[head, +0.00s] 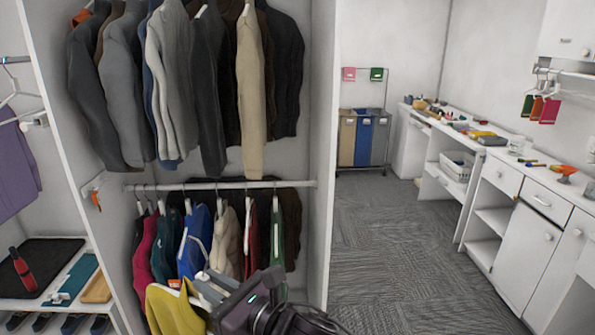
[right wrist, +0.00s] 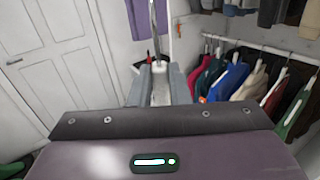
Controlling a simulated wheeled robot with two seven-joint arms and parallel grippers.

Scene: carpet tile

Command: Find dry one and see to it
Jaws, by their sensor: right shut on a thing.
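My right gripper (head: 207,287) is in the lower middle of the head view, in front of the lower clothes row. It is shut on a pale hanger neck (right wrist: 159,78), seen between the fingers in the right wrist view, with a metal rod or hook rising above it. A yellow garment (head: 174,312) hangs at the gripper in the head view, partly cut off by the lower edge. Lower-rail garments include pink (head: 146,247), blue (head: 195,243), cream (head: 227,245) and green (head: 278,235). I cannot tell which clothing is dry. My left gripper is not in view.
Jackets (head: 190,85) hang above the lower rail (head: 225,185). Shelves on the left hold a dark tray (head: 40,262). White counters (head: 480,150) line the right wall. Sorting bins (head: 364,137) stand at the back. The carpet (head: 385,255) between is clear.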

